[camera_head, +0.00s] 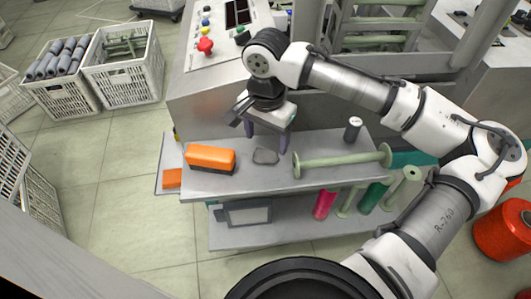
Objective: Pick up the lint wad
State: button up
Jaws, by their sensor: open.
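The lint wad (265,156) is a small flat grey lump on the grey bench top (235,185). It lies between an orange brush and a pale green bobbin. My gripper (267,143) points down just above and behind the wad. Its two dark fingers are apart, one to each side of the wad's far edge. The fingers hold nothing. The wad is in full view, and I cannot tell how high the fingertips are above the bench.
The orange brush (211,157) stands close to the left. The green bobbin (340,161) lies to the right, with a dark cylinder (353,129) behind it. A control panel (215,40) rises behind. Coloured spools (325,204) stand on the lower shelf. White crates (122,79) stand at the back left.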

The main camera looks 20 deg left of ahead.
aim_at(267, 152)
notch_tip(267, 152, down, 4)
jog(key=shift+d+f+p, duration=0.1)
jog(key=shift+p, duration=0.2)
jog(key=shift+c, duration=0.4)
jog(key=c, duration=0.6)
jog(key=shift+c, duration=0.2)
